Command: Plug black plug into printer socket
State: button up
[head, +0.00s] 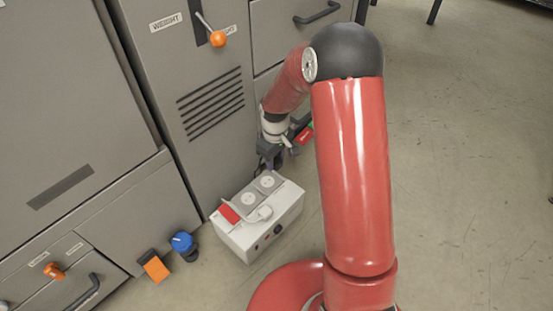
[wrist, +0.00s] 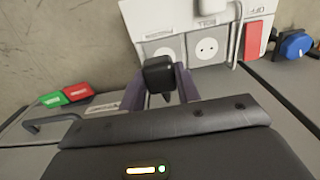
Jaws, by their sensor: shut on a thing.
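My gripper (head: 272,162) is shut on a black plug (wrist: 160,74), which sits between its two fingers in the wrist view. In the head view the plug cannot be made out at the gripper. A white socket box (head: 243,240) stands on the floor below and in front of the gripper. Two empty round sockets show on its top in the wrist view, one nearer the left (wrist: 165,49) and one to its right (wrist: 207,47). The plug appears apart from them. Lettering beside them is too small and inverted to tell which is the printer socket.
A white plug with a cord (head: 263,213) sits on the box, near a red piece (head: 229,213). A blue-topped item (head: 183,242) and an orange block (head: 155,267) stand left of it. Grey cabinets (head: 190,90) rise behind. Floor at the right (head: 460,200) is clear.

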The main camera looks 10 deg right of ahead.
aim_at(268, 181)
jog(key=shift+w+a+f+b, duration=0.3)
jog(key=shift+f+b, duration=0.1)
jog(key=shift+f, duration=0.25)
jog(key=shift+w+a+f+b, duration=0.25)
jog(key=shift+f+b, duration=0.1)
jog(key=shift+f, duration=0.25)
jog(key=shift+w+a+f+b, duration=0.2)
jog(key=shift+w+f+b, duration=0.15)
jog(key=shift+f, duration=0.3)
jog(key=shift+w+a+f, duration=0.1)
jog(key=shift+w+f, duration=0.05)
jog(key=shift+f, duration=0.1)
jog(key=shift+w+a+f, duration=0.2)
jog(key=shift+f, duration=0.25)
jog(key=shift+w+a+f, duration=0.15)
jog(key=shift+w+f, duration=0.05)
jog(key=shift+f, duration=0.2)
jog(key=shift+f, duration=0.3)
jog(key=shift+f, duration=1)
jog(key=shift+f, duration=0.4)
jog(key=shift+f, duration=0.35)
jog(key=shift+f, duration=0.75)
dwell(1.5)
